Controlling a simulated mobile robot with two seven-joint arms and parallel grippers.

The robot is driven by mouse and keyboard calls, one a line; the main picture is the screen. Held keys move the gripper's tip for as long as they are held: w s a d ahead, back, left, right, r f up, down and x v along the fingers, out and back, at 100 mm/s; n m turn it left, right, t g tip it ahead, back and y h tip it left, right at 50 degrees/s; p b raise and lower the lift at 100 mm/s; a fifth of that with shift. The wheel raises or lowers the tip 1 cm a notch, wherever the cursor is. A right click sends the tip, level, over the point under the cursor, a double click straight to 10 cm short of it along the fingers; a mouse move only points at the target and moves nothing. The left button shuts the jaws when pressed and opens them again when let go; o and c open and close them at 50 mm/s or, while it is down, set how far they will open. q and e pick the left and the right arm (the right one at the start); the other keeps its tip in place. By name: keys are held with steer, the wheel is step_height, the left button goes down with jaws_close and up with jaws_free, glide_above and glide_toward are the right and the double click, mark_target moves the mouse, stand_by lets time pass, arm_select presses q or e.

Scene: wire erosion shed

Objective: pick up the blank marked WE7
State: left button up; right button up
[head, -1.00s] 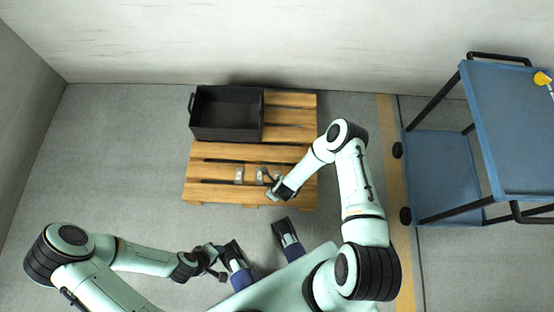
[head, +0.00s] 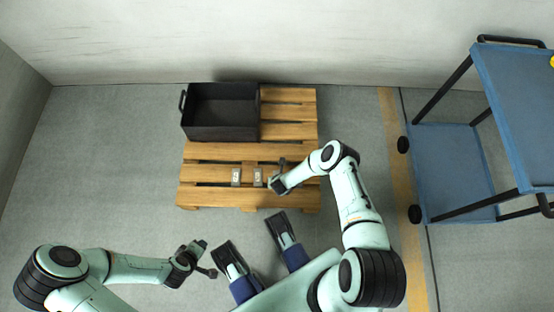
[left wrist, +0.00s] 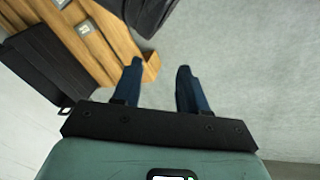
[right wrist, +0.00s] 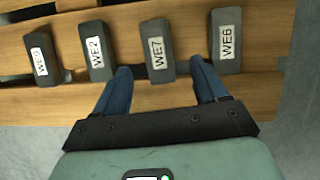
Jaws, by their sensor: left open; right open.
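The blank marked WE7 (right wrist: 157,48) is a dark grey block with a white label, lying on the wooden pallet. In the right wrist view it appears between the two blue fingers of my right gripper (right wrist: 161,65), which is open. The fingertips show near its lower end; I cannot tell their height above it. In the head view my right gripper (head: 281,175) is over the pallet's front right part, and I cannot make out WE7 there. My left gripper (left wrist: 158,67) is open and empty, off the pallet's front edge.
Blank WE2 (right wrist: 95,50) and another hard-to-read blank (right wrist: 43,60) lie left of WE7; blank WE6 (right wrist: 226,40) lies right, close to the right finger. A black crate (head: 222,133) stands on the pallet (head: 205,152). A blue trolley (head: 455,170) stands right.

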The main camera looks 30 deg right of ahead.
steer(key=b+x, duration=0.2)
steer(key=x, duration=0.2)
steer(key=shift+a+f+b, duration=0.15)
steer(key=shift+f+b, duration=0.2)
steer(key=shift+w+f, duration=0.1)
steer(key=shift+f, duration=0.1)
arm_select(q)
steer(key=s+f+g, duration=0.2)
steer(key=s+f, duration=0.3)
steer(key=s, duration=0.1)
steer(key=shift+s+a+f, duration=0.15)
steer(key=shift+a+f, duration=0.05)
steer(key=shift+a, duration=0.2)
arm_select(e)
steer(key=shift+r, duration=0.1)
jaws_close()
